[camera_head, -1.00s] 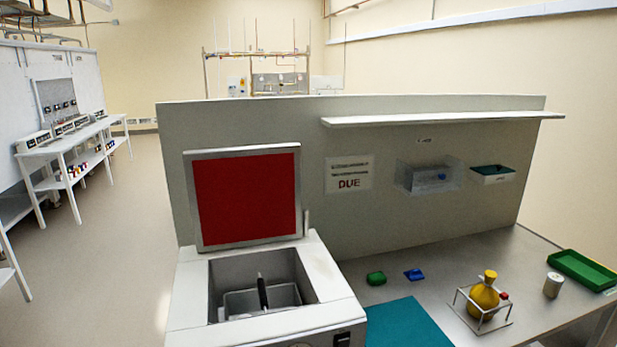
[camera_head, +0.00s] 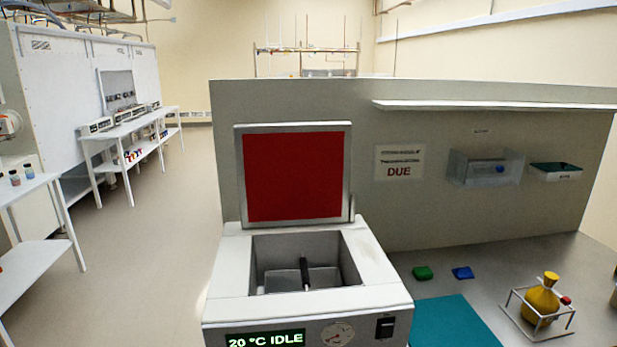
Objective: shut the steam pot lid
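The steam pot (camera_head: 231,277) is a white box with an open square well, standing at the left end of the bench. Its lid (camera_head: 298,177), a red panel in a grey frame, stands upright and open at the back edge of the pot. Inside the well is a metal basket (camera_head: 285,281) with a dark upright handle (camera_head: 304,272). The pot's front display (camera_head: 265,340) reads "20 °C IDLE", with a dial (camera_head: 337,334) and a dark switch (camera_head: 385,327) to its right. Neither of my grippers shows.
Right of the pot are a teal mat (camera_head: 455,322), a green piece (camera_head: 422,273), a blue piece (camera_head: 462,273) and a yellow flask (camera_head: 541,301) in a wire stand. A grey panel (camera_head: 420,230) with a shelf (camera_head: 500,106) rises behind. Floor is clear at left.

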